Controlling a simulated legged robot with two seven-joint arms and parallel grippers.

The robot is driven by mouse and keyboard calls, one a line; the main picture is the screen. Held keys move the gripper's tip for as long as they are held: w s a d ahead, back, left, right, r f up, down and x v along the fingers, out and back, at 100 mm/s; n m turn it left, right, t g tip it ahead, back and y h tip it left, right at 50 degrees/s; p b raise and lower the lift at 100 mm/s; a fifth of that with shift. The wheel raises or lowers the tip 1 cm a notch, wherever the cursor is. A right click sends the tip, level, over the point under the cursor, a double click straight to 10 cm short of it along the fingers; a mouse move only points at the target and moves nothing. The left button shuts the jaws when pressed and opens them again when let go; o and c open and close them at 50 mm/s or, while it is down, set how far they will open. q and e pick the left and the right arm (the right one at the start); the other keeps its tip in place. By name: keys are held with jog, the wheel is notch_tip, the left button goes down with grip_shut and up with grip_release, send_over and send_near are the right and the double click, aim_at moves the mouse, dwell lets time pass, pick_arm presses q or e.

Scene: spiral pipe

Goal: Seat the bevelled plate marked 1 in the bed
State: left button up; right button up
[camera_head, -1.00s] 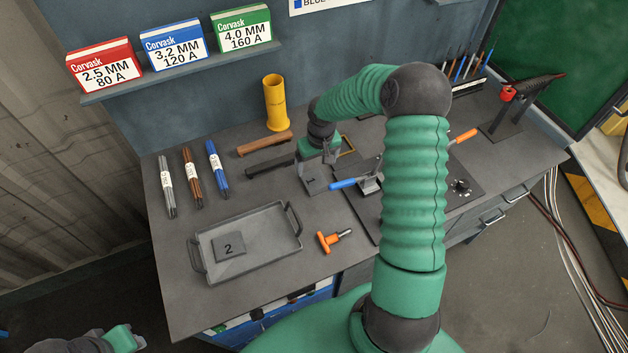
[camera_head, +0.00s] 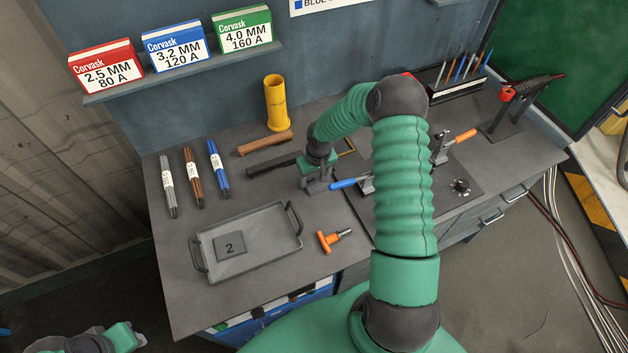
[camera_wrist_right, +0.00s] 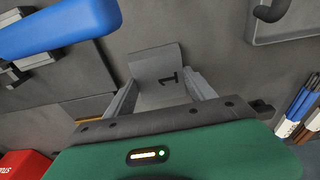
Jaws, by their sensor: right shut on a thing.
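The grey plate marked 1 (camera_wrist_right: 160,76) sits between the fingers of my right gripper (camera_wrist_right: 162,92) in the right wrist view, which is shut on it. In the head view my right gripper (camera_head: 316,186) is low over the bench, left of the blue clamp handle (camera_head: 349,183), and the plate is mostly hidden. The handle also shows in the wrist view (camera_wrist_right: 55,28). The dark fixture board (camera_head: 462,196) with clamps is partly hidden by my right arm; I cannot make out the bed. My left gripper (camera_head: 124,337) is at the lower left, away from the bench, its jaws unclear.
A grey tray (camera_head: 258,268) holds a plate marked 2 (camera_head: 230,245). An orange-handled tool (camera_head: 330,240) lies to its right. An orange clamp handle (camera_head: 465,136) is at the right.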

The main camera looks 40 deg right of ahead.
jog(key=shift+d, duration=0.1)
grip_shut()
jog(key=shift+d+r, duration=0.1)
jog(key=shift+r, duration=0.2)
notch_tip(320, 180, up, 9)
notch_tip(320, 180, up, 8)
jog(key=p, duration=0.4)
send_over(315, 180)
jog(key=s+a+f+n+b, duration=0.1)
jog(key=s+a+f+b, duration=0.1)
jog(key=a, duration=0.9)
jog(key=s+a+f+n+b, duration=0.2)
jog(key=s+a+f+b, duration=0.1)
jog(key=a, duration=0.8)
jog(key=shift+s+a+y, duration=0.15)
jog(key=shift+s+y, duration=0.15)
jog(key=shift+s, duration=0.25)
